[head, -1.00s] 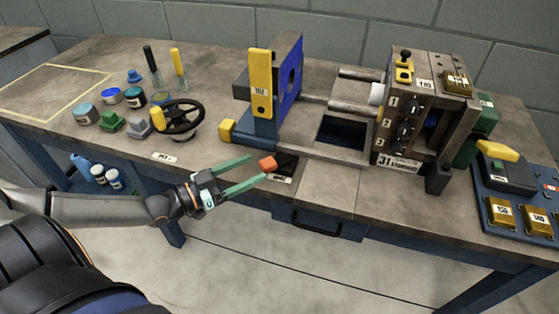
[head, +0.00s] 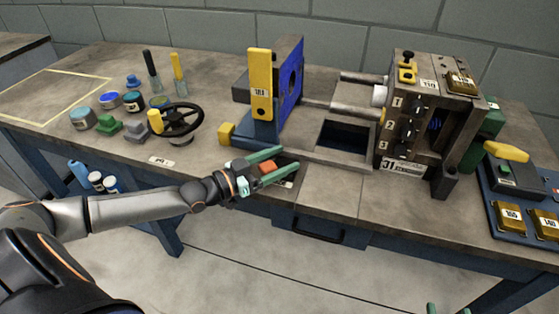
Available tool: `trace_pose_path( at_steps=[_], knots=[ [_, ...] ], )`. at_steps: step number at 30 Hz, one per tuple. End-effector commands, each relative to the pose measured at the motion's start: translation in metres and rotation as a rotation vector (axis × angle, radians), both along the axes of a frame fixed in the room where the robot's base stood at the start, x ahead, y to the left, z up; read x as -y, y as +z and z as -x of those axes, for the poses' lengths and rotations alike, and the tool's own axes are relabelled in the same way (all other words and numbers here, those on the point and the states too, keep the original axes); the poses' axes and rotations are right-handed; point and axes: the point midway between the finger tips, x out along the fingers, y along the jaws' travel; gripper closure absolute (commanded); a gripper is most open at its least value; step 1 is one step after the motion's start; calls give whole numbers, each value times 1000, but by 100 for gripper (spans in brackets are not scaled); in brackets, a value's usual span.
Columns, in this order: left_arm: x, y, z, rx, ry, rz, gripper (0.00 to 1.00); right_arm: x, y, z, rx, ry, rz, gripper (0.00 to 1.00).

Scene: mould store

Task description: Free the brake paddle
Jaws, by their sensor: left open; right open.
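The brake paddle looks to be the small orange-red block (head: 267,167) at the bench's front edge, beside a dark recess and a small white label (head: 283,183) too small to read surely. My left gripper (head: 287,159) is open, with one green finger behind the block and one in front of it. The block sits between the fingers, near their base; I cannot tell whether either finger touches it. My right gripper (head: 447,309) shows only its green fingertips at the bottom edge, apart and empty, well away from the block.
A blue plate stand with a yellow lever (head: 260,85) rises behind the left gripper. A black handwheel (head: 181,120) stands to the left. Rails run to a heavy block (head: 414,115) with numbered knobs. A drawer handle (head: 318,232) is below. Bare bench lies right of the gripper.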

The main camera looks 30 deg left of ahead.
Motion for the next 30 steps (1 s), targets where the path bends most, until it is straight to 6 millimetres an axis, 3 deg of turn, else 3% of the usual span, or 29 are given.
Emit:
trace_pose_path(
  at_steps=[5,24,30],
  knots=[
    [0,0,0,-1,0,0,30,0,0,0,0,0,1,37],
    [0,0,0,-1,0,0,100,0,0,0,-1,0,0,37],
    [0,0,0,-1,0,0,100,0,0,0,-1,0,0,37]
  ],
)
